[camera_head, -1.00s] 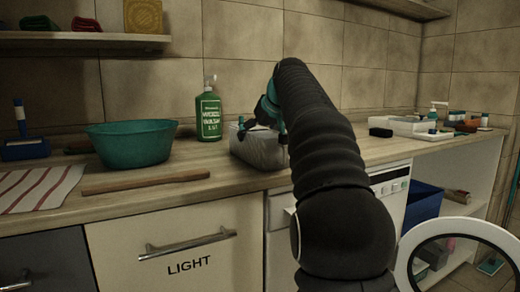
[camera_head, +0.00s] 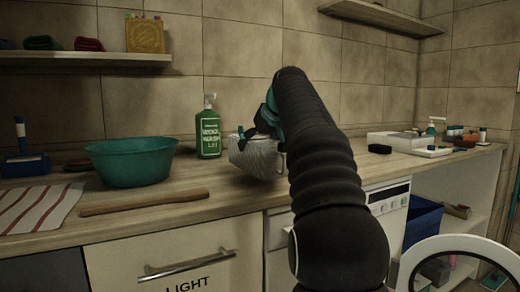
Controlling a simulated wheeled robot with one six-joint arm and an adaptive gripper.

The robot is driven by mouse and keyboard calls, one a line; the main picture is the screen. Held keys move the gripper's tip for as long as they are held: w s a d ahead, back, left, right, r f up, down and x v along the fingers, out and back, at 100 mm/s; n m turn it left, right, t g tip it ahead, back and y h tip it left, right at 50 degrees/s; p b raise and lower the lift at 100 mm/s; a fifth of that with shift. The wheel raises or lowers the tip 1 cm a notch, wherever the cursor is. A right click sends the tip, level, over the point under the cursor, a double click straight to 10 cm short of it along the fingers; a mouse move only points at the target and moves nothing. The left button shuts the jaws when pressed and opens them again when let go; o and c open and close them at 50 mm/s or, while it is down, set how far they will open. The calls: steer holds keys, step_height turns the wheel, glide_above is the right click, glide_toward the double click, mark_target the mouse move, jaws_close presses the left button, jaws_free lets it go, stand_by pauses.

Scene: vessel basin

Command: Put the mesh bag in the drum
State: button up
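A pale grey, ribbed mesh bag (camera_head: 257,159) hangs tilted at the counter's front part, right of the green bottle. My gripper (camera_head: 266,122), teal and dark, is at the bag's top and appears shut on it; my black arm hides part of the fingers. The bag's lower edge is just above or barely touching the worktop, with a shadow under it. The drum's inside is not visible. A white round door ring (camera_head: 462,246) shows at the lower right, near the white machine front (camera_head: 393,215) under the counter.
A teal basin (camera_head: 133,163), wooden stick (camera_head: 145,202), green bottle (camera_head: 208,133) and striped cloth (camera_head: 35,206) lie left on the counter. A white tray (camera_head: 405,141) and black block (camera_head: 380,149) are at right. A blue bin (camera_head: 422,217) stands below.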

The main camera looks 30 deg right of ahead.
steer(key=s+d+r, duration=0.8)
steer(key=shift+s+r+p, duration=0.15)
steer(key=shift+s+p, duration=0.05)
steer(key=shift+p, duration=0.2)
